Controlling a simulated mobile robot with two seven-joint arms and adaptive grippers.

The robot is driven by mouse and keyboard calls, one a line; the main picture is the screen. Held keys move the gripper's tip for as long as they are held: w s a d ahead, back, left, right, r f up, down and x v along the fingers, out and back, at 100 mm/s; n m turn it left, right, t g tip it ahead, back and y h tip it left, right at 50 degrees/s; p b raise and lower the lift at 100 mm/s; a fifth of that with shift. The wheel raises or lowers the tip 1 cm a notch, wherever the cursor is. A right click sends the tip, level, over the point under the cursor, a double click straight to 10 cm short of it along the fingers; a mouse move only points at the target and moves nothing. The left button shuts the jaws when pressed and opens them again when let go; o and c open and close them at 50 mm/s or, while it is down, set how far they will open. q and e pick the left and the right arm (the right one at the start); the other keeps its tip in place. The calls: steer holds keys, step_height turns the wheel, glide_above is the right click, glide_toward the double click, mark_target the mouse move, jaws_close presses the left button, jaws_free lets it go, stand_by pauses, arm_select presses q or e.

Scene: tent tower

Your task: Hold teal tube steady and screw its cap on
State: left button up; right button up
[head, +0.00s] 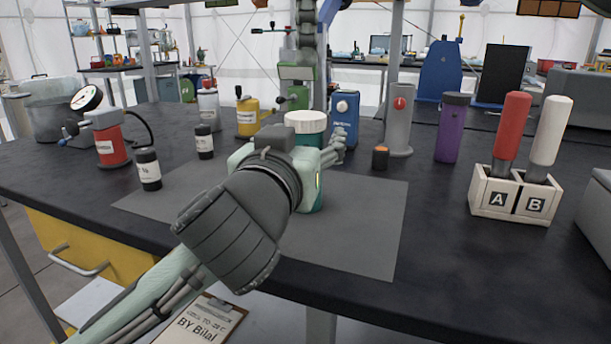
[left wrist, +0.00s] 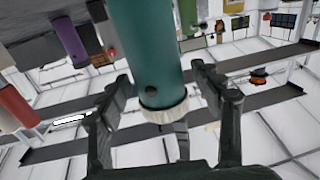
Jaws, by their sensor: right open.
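The teal tube (head: 308,140) stands upright in the middle of the table, with its white ribbed cap (head: 305,122) on top. I cannot tell how tight the cap sits. My left gripper (head: 328,150) comes from the lower left, its fingers around the tube below the cap; its hand and wrist hide much of the tube. In the left wrist view the teal tube (left wrist: 148,45) lies between the left fingers, which are close on both sides, and the white cap (left wrist: 165,112) shows at its end.
A grey mat (head: 365,235) lies under the work area. A small orange-topped block (head: 380,158), a grey cylinder (head: 399,120) and a purple cylinder (head: 452,128) stand to the right. The A/B holder (head: 492,196) is farther right. Black bottles (head: 148,170) stand left.

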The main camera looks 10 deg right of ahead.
mark_target(306, 115)
arm_select(q)
jaws_close()
arm_select(e)
steer(key=n, duration=0.7)
steer(key=shift+n, duration=0.3)
steer(key=n, duration=0.5)
steer(key=shift+n, duration=0.4)
steer(key=shift+f, duration=4)
